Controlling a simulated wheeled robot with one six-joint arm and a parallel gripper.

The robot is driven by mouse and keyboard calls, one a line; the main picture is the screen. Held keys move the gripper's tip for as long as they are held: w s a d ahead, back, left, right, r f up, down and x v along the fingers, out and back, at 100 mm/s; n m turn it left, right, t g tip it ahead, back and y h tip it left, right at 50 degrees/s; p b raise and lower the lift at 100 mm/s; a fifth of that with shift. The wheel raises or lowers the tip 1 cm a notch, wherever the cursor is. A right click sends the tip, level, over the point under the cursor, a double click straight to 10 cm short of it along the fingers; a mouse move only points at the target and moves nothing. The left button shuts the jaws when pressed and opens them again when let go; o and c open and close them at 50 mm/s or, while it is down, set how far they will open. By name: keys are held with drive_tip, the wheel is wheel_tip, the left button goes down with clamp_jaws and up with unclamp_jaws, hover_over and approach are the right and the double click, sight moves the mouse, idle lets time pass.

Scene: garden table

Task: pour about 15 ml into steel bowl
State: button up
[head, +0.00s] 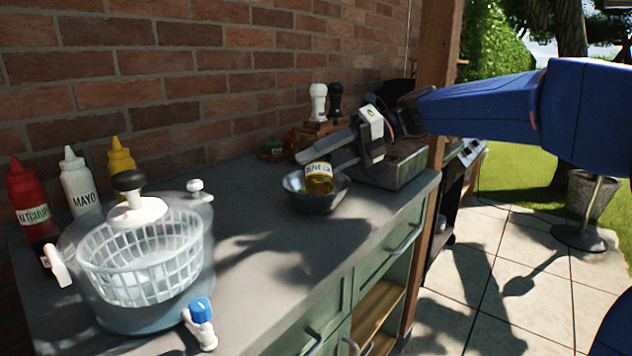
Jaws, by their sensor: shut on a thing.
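The steel bowl (316,204) sits on the grey counter, right of the picture's middle. A bottle (319,180) of golden-yellow liquid with a white label shows at the bowl; its lettering is too small to read surely. My gripper (330,153) is shut on the bottle from above and right, and its fingers cover the bottle's upper part. The bottle's lower part overlaps the bowl's opening in the picture. I cannot tell whether it touches the bowl, how far it is tilted, or whether liquid is flowing. The bowl's inside is mostly hidden.
A clear salad spinner (145,285) with a white basket stands front left. Ketchup (28,200), mayo (78,182) and mustard (122,160) bottles stand by the brick wall. White (318,103) and black (336,100) mills stand behind my gripper. The counter between spinner and bowl is clear.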

drive_tip(key=shift+r+m+g, duration=0.3)
drive_tip(key=shift+r+m, duration=0.1)
drive_tip(key=shift+m, duration=0.1)
drive_tip(key=shift+s+f+m+g, duration=0.15)
drive_tip(key=shift+m+g, duration=0.25)
drive_tip(key=shift+m, duration=0.2)
drive_tip(key=shift+f+m+g+y, duration=0.25)
drive_tip(key=shift+m+g+y, duration=0.25)
drive_tip(key=shift+m+g, duration=0.15)
drive_tip(key=shift+w+r+m, duration=0.15)
drive_tip(key=shift+w+m, duration=0.05)
drive_tip(key=shift+m, duration=0.05)
idle(0.3)
drive_tip(key=shift+p, duration=0.3)
idle(1.1)
